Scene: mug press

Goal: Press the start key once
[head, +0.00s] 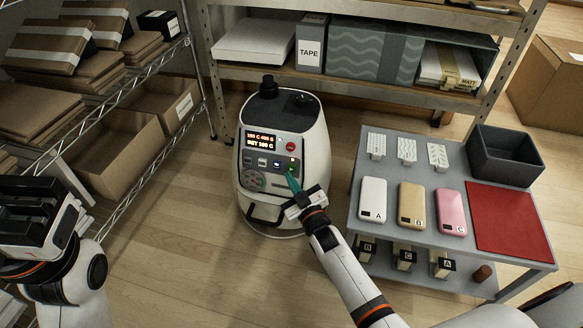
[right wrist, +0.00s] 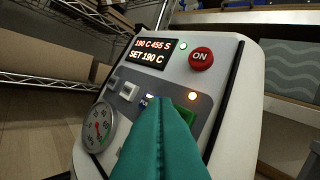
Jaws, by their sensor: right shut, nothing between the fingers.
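The white mug press (head: 283,215) stands on the floor in front of the shelf. My left gripper (head: 42,222) is at the far left, away from the press.
A round gauge (right wrist: 98,127) is at the panel's lower left.

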